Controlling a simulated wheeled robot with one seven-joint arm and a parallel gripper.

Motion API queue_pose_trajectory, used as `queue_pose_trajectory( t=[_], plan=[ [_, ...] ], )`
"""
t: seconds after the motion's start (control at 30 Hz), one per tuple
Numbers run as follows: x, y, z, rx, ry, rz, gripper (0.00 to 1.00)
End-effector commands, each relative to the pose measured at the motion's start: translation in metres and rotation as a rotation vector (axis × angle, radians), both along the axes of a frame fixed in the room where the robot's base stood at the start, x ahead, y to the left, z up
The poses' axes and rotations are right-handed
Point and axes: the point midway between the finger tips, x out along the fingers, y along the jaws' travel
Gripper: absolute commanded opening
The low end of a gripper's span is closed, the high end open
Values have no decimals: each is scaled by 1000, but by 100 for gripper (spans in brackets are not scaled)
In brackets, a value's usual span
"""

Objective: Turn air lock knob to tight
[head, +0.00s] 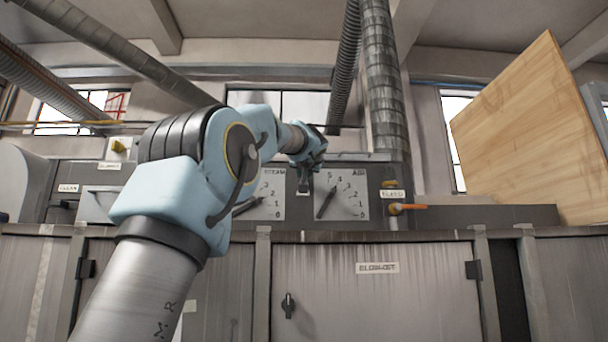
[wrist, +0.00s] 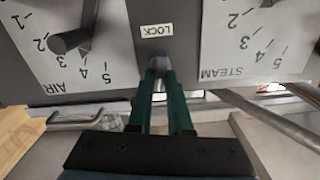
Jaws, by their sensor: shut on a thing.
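The air lock knob (wrist: 158,63) is a small grey piece on the dark panel, between the air dial and the steam dial. A white LOCK label (wrist: 157,30) shows beside it in the wrist view, which is upside down. My gripper (wrist: 158,75) has its two green fingers shut on the knob, one on each side. The fingertips hide most of the knob, so its turn angle and any tight mark cannot be read. In the head view my gripper (head: 306,178) is at the panel between the two dials.
The air dial (head: 348,190) and steam dial (head: 272,188) flank my gripper closely, with pointers sticking out. An orange-handled valve (head: 410,207) is to the right. A large wooden board (head: 525,130) stands at the far right.

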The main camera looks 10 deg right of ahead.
Motion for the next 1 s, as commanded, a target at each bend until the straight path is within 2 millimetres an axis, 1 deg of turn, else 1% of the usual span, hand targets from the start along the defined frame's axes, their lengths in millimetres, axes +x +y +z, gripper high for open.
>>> queue_pose_trajectory(
  t=[1.0],
  plan=[
    [-1, -4, -2, 942, -177, -1, 0]
  ],
)
